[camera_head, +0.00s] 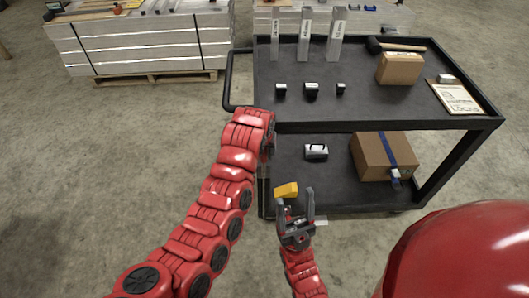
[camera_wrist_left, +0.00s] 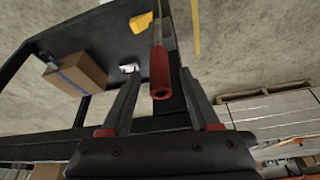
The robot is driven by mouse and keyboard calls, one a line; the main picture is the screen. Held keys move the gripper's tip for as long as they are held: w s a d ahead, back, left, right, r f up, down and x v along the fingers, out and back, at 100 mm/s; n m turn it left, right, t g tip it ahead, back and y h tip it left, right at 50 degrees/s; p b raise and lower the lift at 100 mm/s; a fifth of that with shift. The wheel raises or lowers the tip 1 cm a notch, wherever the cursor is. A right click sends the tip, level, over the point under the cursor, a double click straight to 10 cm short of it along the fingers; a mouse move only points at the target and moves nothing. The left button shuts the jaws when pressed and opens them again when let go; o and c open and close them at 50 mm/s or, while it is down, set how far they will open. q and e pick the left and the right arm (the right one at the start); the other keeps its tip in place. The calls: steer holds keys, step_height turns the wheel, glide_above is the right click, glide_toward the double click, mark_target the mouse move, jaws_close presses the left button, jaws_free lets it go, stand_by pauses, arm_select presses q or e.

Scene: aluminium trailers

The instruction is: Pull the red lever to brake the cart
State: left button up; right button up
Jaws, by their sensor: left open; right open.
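The red lever (camera_wrist_left: 160,68) shows in the left wrist view as a red cylindrical grip on a metal shaft. My left gripper (camera_wrist_left: 158,84) is open, with one finger on each side of the red grip and gaps between. In the head view my left gripper (camera_head: 268,130) is at the cart's near left corner, mostly hidden by its own wrist; the lever is hidden there. The black cart (camera_head: 390,125) has two shelves and a handle at its left. My right gripper (camera_head: 297,222) is open and empty, low before the lower shelf, close to a yellow piece (camera_head: 287,190).
The cart's top bears metal bars (camera_head: 304,38), small black-and-white items (camera_head: 311,90), a cardboard box (camera_head: 400,68), a mallet (camera_head: 395,45) and a clipboard (camera_head: 455,97). A taped box (camera_head: 385,157) sits on the lower shelf. A strapped stack (camera_head: 145,45) stands behind left. The left floor is clear.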

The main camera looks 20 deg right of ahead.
mark_target(264, 161)
arm_select(q)
steer(key=shift+x, duration=2.6)
steer(key=shift+c, duration=0.2)
jaws_close()
